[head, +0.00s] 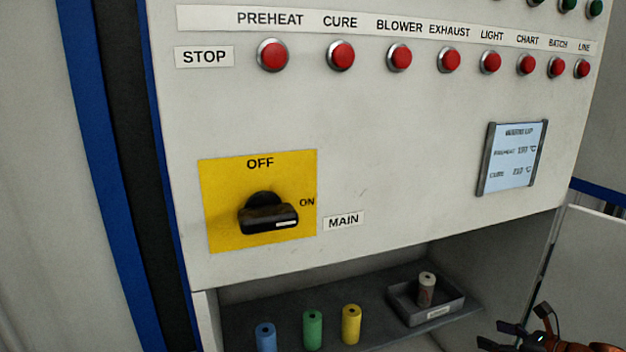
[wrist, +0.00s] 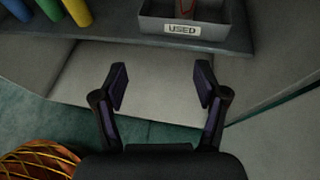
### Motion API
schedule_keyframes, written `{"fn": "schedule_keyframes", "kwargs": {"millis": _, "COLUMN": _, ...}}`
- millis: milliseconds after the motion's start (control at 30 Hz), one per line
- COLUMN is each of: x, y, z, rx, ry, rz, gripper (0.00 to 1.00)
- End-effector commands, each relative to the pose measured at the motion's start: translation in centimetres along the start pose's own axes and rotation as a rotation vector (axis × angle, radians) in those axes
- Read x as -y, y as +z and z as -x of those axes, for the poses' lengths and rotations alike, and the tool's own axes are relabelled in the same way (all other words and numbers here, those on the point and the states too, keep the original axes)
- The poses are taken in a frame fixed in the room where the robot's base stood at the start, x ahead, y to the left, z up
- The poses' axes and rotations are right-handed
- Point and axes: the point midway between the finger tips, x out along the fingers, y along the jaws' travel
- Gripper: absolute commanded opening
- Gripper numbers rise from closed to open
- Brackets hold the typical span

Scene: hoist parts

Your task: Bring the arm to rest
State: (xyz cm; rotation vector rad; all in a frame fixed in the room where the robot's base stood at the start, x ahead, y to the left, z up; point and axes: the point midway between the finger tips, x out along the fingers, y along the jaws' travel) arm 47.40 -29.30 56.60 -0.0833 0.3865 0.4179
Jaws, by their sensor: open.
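My gripper (wrist: 160,86) is open and empty in the wrist view, its two dark fingers spread apart. It sits in front of and below the shelf, near the tray marked USED (wrist: 190,34). In the head view my gripper (head: 530,338) shows at the lower right corner, partly cut off by the frame edge, in front of the open cabinet door. Nothing is between the fingers.
A shelf (head: 265,295) holds blue (head: 265,336), green (head: 312,330) and yellow (head: 351,324) cylinders. The grey tray (head: 440,312) there holds a pale cylinder (head: 426,289). Above is a panel with a black main switch (head: 268,215) and red buttons. An open door (head: 590,270) stands at right.

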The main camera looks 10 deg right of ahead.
Motion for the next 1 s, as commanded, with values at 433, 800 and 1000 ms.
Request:
{"fn": "schedule_keyframes", "kwargs": {"millis": 433, "x": -6.2, "y": 7.0, "z": -1.5, "rx": -0.031, "ry": 0.168, "rz": 0.22, "gripper": 0.72}}
{"fn": "schedule_keyframes", "kwargs": {"millis": 800, "x": -17.5, "y": 16.8, "z": -0.9, "rx": -0.079, "ry": 0.462, "rz": 0.626, "gripper": 0.72}}
{"fn": "schedule_keyframes", "kwargs": {"millis": 1000, "x": -25.5, "y": 21.6, "z": 1.6, "rx": -0.107, "ry": 0.688, "rz": 0.925, "gripper": 0.72}}
